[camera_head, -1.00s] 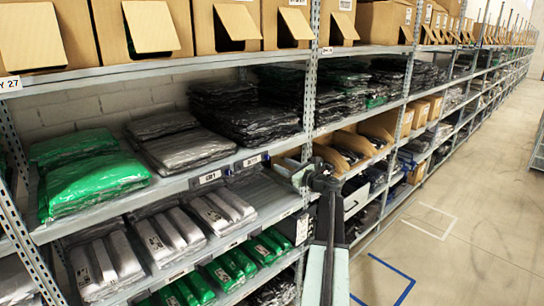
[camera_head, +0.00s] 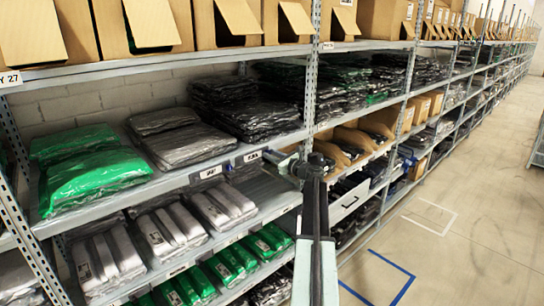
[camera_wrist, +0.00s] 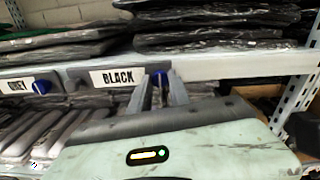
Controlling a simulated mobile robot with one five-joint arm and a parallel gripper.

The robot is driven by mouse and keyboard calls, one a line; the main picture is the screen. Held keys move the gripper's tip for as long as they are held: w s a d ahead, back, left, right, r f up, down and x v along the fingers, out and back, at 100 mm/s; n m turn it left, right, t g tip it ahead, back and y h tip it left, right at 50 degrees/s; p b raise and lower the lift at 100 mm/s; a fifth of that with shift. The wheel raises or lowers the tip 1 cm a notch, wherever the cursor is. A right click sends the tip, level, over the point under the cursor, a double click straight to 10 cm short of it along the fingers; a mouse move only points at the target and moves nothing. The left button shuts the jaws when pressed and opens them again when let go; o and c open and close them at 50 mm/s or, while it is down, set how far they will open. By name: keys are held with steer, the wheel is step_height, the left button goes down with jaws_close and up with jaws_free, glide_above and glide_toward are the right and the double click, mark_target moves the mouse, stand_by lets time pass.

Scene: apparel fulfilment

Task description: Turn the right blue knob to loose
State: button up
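The right blue knob (camera_wrist: 159,77) sits on the shelf's front edge, just right of the BLACK label (camera_wrist: 118,77) in the wrist view. My gripper (camera_wrist: 160,84) points at it, with one finger on each side. The fingers are apart, and the knob shows between their tips; contact cannot be told. The left blue knob (camera_wrist: 41,87) is beside the GREY label (camera_wrist: 17,85), away from my gripper. In the head view, my arm's end (camera_head: 298,166) reaches toward the shelf edge, right of the BLACK label (camera_head: 252,156). The right knob's exact angle is unclear.
The metal shelf edge (camera_wrist: 230,65) runs across in front of my gripper. Dark bagged garments (camera_wrist: 210,25) lie above it, and grey bagged packs (camera_wrist: 30,130) lie below. A perforated upright (camera_head: 310,90) stands close to my arm. The aisle floor (camera_head: 470,200) at right is open.

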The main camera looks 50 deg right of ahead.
jaws_close()
steer(key=n, duration=1.7)
steer(key=shift+n, duration=0.4)
stand_by(0.4)
